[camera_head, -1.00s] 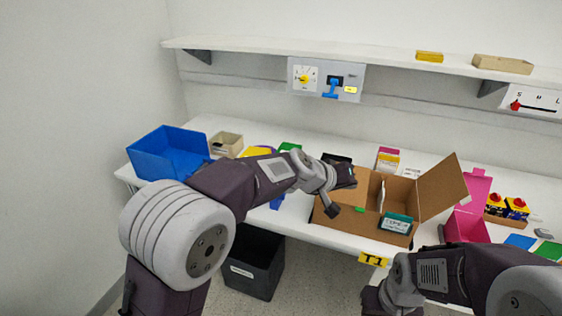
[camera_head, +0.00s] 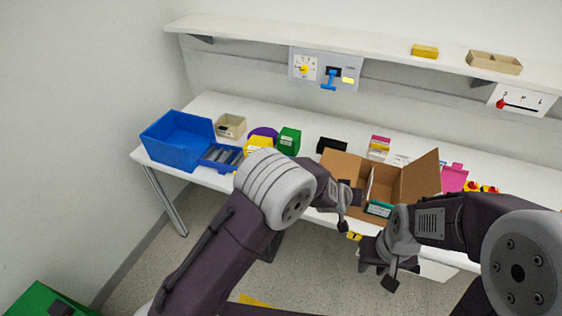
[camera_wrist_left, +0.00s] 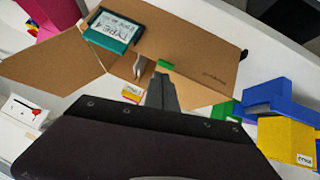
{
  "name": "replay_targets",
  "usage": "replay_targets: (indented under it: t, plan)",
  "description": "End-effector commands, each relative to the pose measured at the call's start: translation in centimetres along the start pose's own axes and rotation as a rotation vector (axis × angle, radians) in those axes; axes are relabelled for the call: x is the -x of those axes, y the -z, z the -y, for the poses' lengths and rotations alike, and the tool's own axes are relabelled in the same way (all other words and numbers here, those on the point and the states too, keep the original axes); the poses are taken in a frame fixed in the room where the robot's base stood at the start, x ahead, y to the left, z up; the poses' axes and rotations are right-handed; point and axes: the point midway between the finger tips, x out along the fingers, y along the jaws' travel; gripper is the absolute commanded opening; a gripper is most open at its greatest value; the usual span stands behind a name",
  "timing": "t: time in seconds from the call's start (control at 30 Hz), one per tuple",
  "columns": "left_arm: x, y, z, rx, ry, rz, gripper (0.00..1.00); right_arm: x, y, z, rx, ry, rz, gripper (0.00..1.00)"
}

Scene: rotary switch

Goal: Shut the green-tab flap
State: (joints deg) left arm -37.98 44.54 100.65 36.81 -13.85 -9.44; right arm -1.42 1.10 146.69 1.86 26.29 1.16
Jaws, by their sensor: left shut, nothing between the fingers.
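A cardboard box (camera_head: 352,208) stands at the table's front edge. A brown flap (camera_wrist_left: 210,72) with a green tab (camera_wrist_left: 164,65) lies on its left side in the head view, leaning inward over the box; my arm partly hides it there, and I cannot tell whether it is flat. The opposite flap (camera_head: 421,176) stands up, tilted outward. A teal-edged box (camera_head: 379,208) sits inside. My left gripper (camera_wrist_left: 162,92) is shut and empty, its tips close to the green tab; contact is unclear. My right gripper (camera_head: 390,280) hangs in front of the table, its jaws unclear.
A blue bin (camera_head: 175,143), a yellow box (camera_head: 258,147) and a green box (camera_head: 289,140) stand left of the cardboard box. A pink box (camera_head: 453,178) stands right of it. A shelf (camera_head: 370,55) with panels below runs along the wall.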

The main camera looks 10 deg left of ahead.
Motion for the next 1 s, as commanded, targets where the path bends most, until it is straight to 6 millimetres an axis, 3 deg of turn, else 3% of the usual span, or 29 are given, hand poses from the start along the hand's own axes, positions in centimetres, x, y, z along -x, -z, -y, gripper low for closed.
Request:
replay_targets:
  t: [0.4,1.0]
  plan:
    - [-1.4,-1.4,-0.1,0.001,0.0,0.0,0.0,-0.7,-0.1,0.0,0.0,0.0,0.0,0.32]
    - [-1.4,-1.5,-0.2,0.001,0.0,0.001,0.0,-0.6,0.0,0.0,0.0,0.0,-0.001,0.32]
